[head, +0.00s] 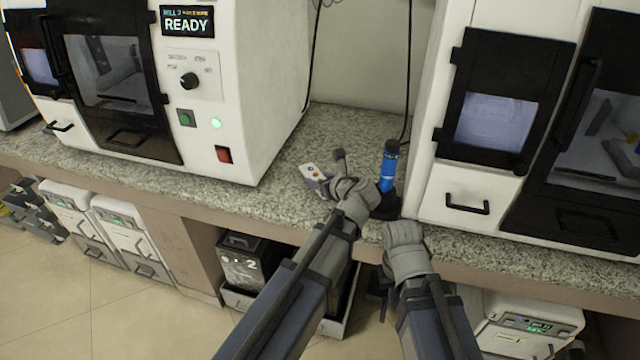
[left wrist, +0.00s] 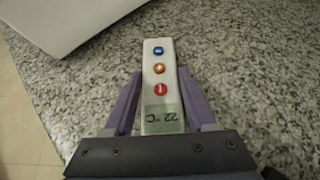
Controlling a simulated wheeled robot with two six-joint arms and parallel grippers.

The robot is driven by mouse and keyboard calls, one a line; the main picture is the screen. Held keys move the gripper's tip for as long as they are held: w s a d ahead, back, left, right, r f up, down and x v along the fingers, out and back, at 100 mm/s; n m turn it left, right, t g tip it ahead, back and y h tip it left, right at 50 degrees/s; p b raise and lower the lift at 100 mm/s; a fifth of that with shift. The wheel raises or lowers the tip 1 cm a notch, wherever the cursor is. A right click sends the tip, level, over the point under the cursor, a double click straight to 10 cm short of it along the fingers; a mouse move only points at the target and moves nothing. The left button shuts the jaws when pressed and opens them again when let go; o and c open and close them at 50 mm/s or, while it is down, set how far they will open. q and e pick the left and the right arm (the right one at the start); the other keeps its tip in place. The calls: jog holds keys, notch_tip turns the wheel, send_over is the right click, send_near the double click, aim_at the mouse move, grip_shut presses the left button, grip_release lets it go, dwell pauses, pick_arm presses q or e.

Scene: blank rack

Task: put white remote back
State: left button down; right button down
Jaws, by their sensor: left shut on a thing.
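The white remote (head: 312,172) is in my left gripper (head: 323,184), just over the speckled counter. In the left wrist view, the white remote (left wrist: 159,75) shows blue, orange and red buttons and a small display reading 22 °C. The two purple fingers of the left gripper (left wrist: 159,100) close on its sides. My right gripper's wrist (head: 405,250) is at the counter's front edge, below a blue cylinder; its fingers cannot be made out.
The blue cylinder (head: 388,166) stands upright on the counter (head: 230,195) beside the right machine (head: 465,185). A white machine (head: 235,90) with a READY display stands at left. The counter between them is mostly clear. Boxes (head: 245,262) sit below.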

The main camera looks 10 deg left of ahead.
pick_arm(q)
jog(key=shift+f, duration=0.15)
jog(key=shift+c, duration=1)
grip_release()
